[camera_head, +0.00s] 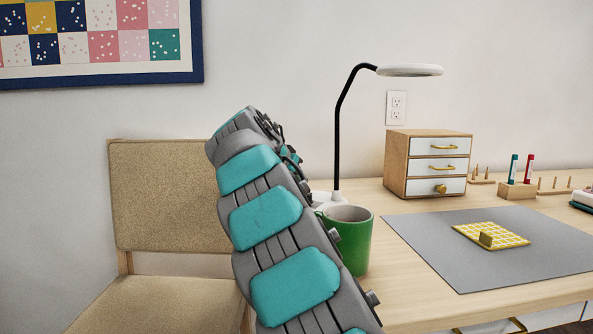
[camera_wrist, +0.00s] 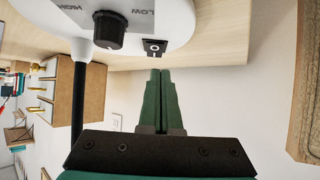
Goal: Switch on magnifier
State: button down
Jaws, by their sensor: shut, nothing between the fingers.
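The magnifier lamp (camera_head: 338,130) stands on the table, with a black curved neck and a white round head (camera_head: 410,71). My arm hides most of its white base in the head view. In the wrist view the white base (camera_wrist: 180,22) fills the top, with a black knob (camera_wrist: 108,30) between HIGH and LOW marks. The head view does not show the gripper.
A green mug (camera_head: 357,240) stands right beside my arm. A wooden drawer box (camera_head: 395,165) is behind it. A grey mat (camera_head: 430,245) carries a yellow patterned piece (camera_head: 505,236). Thread holders (camera_head: 517,190) stand at the back right. A chair (camera_head: 165,200) is at the left.

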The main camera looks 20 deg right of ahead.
jog(key=shift+d+f, duration=0.1)
jog(key=shift+f, duration=0.5)
jog(key=shift+w, duration=0.15)
jog(key=shift+g+y+p, duration=0.3)
jog(key=shift+p, duration=0.45)
jog(key=shift+d+f, duration=0.1)
jog(key=shift+f, duration=0.1)
jog(key=shift+w+d+r, duration=0.1)
jog(key=shift+d, duration=0.05)
jog(key=shift+w+d+r+p, duration=0.1)
jog(key=shift+w+d+p, duration=0.2)
jog(key=shift+w+d, duration=0.15)
jog(key=shift+s+r, duration=0.1)
